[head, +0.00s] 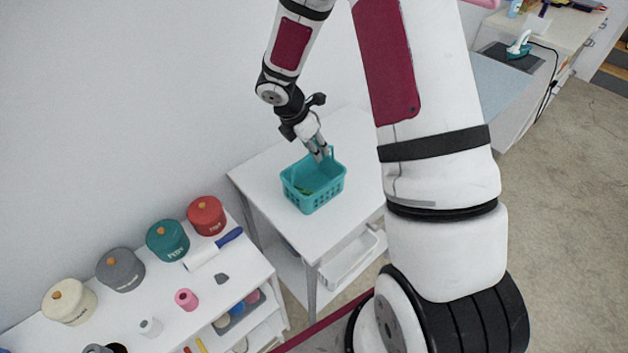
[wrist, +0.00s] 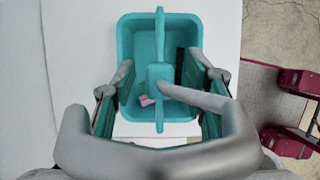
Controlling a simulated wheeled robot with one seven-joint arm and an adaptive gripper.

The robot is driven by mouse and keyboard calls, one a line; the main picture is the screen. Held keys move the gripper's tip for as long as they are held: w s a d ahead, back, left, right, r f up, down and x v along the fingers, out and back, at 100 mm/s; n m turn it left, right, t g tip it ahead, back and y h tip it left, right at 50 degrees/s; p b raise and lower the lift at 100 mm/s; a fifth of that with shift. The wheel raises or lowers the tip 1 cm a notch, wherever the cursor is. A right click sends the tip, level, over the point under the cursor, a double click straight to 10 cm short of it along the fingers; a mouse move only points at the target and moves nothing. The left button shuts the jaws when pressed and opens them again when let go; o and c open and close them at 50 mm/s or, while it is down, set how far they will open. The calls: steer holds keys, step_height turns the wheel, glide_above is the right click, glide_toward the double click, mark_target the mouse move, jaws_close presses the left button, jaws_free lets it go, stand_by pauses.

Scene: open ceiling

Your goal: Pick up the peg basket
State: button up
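The peg basket (head: 314,196) is a teal, perforated plastic basket standing upright on a small white table. In the wrist view the basket (wrist: 127,40) is seen from above, with its handle (wrist: 159,45) running across the middle. A few small pink and green pieces show inside it; much of the inside is hidden by my gripper. My gripper (head: 321,155) is over the basket, pointing down. In the wrist view my gripper (wrist: 160,88) is open, with one finger on each side of the handle and gaps between them and it.
The white table (head: 262,180) has bare room around the basket. A lower white shelf unit (head: 235,280) at left holds several lidded canisters, a lint roller (head: 205,255) and a pink spool (head: 186,299). A wall stands behind. An iron (head: 519,45) rests at the far right.

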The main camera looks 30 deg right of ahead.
jaws_close()
steer(key=shift+r, duration=0.15)
